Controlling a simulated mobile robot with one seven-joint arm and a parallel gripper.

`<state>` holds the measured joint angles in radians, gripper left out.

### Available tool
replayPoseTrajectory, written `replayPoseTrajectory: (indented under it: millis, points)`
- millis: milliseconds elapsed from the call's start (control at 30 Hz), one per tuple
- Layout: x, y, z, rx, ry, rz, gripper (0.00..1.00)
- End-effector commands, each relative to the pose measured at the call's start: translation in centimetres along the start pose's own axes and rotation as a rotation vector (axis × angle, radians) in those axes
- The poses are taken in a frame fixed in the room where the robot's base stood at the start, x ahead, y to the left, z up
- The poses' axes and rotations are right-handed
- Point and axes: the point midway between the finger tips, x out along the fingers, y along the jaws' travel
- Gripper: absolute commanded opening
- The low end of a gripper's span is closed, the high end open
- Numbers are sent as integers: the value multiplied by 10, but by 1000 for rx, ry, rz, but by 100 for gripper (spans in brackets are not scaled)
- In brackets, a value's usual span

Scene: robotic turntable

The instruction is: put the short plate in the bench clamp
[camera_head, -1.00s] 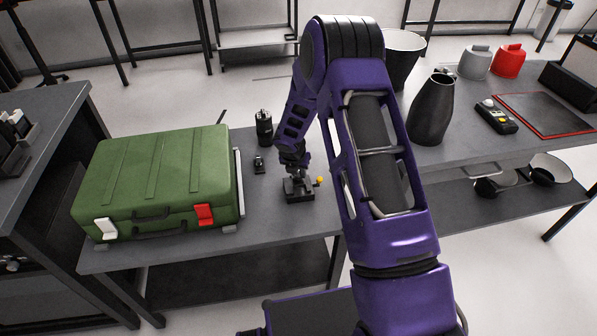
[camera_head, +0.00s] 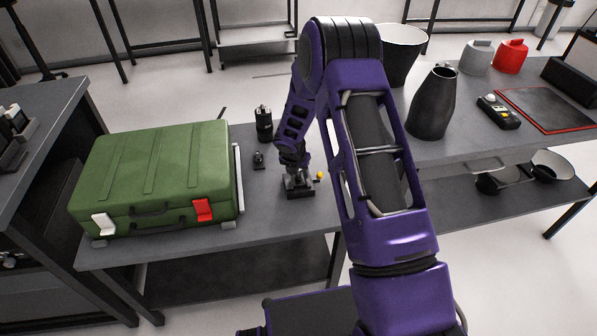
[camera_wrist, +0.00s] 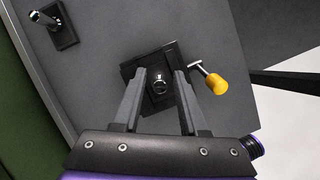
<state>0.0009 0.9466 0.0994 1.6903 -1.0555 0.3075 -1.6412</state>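The bench clamp (camera_head: 299,192) is a dark block with a yellow-knobbed handle, on the grey table right of the green case. It also shows in the wrist view (camera_wrist: 135,70), its yellow knob to the right. My gripper (camera_wrist: 160,76) points down over the clamp, fingers apart on either side of a small silver-topped round piece (camera_wrist: 159,87). I see a gap at both sides of this piece. A small dark plate with a silver upright post (camera_wrist: 63,37) stands apart at upper left; it shows in the head view too (camera_head: 258,160). I cannot tell for sure which piece is the short plate.
The green case (camera_head: 150,170) stands left of the clamp. A black bottle-like object (camera_head: 264,124) stands behind. Bare table lies around the clamp.

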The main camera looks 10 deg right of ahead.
Motion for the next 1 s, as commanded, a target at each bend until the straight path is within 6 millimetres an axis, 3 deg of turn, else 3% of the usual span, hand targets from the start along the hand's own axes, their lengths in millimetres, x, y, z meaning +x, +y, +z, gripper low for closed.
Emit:
replayPoseTrajectory:
  millis: [100,467,667,1000]
  points:
    - [0,0,0,0,0,0,59]
    - [-8,0,1,1,-1,1,59]
    - [-45,0,2,0,-2,1,59]
    - [-129,0,2,1,-2,1,59]
